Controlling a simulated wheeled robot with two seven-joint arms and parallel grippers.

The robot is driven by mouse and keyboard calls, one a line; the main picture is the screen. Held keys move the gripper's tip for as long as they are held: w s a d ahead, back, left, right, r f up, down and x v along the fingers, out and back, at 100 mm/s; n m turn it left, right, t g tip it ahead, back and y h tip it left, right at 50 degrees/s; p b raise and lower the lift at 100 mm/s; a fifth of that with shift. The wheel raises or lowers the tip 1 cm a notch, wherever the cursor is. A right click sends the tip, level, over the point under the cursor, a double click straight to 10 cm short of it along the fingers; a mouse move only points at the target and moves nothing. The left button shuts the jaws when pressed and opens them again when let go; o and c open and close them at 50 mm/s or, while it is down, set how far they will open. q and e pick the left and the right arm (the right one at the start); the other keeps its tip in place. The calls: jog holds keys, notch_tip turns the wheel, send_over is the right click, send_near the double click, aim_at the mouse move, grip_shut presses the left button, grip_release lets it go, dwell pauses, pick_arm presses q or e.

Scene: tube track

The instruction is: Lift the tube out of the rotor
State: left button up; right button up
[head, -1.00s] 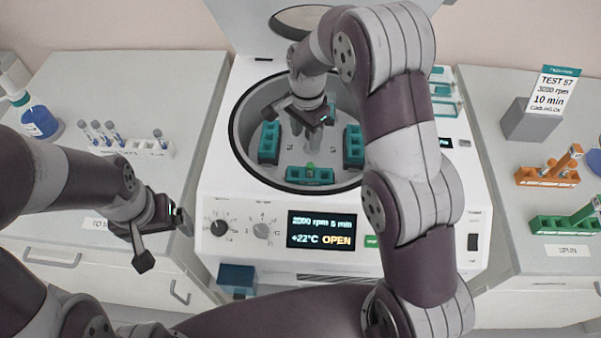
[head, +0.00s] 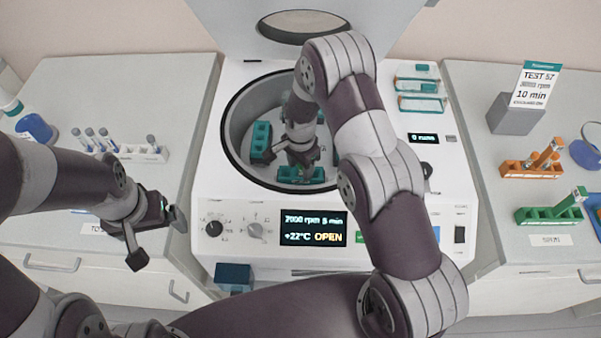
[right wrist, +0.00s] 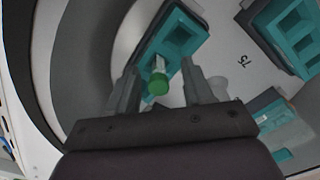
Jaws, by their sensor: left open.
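The centrifuge rotor bowl (head: 240,158) is open, with teal buckets inside. In the right wrist view a tube with a green cap (right wrist: 158,82) stands in a teal bucket (right wrist: 184,36). My right gripper (right wrist: 162,88) is open, its two fingers on either side of the tube with a gap to each. In the head view my right gripper (head: 303,164) is down in the bowl over the front bucket (head: 300,176) and hides the tube. My left gripper (head: 158,236) is open and empty, left of the centrifuge, in front of the left bench.
An orange rack (head: 525,169) and a green rack (head: 540,215) are on the right bench. The bowl wall (right wrist: 45,70) and other buckets surround my right gripper.

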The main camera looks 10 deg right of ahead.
jog(key=shift+s+d, duration=0.1)
jog(key=c, duration=0.8)
jog(key=shift+r, duration=0.35)
notch_tip(320, 180, up, 9)
jog(key=shift+r+b, duration=0.15)
jog(key=shift+b, duration=0.85)
jog(key=shift+r, duration=0.15)
notch_tip(320, 180, up, 5)
jog(key=p, duration=0.4)
jog(key=shift+f, duration=0.2)
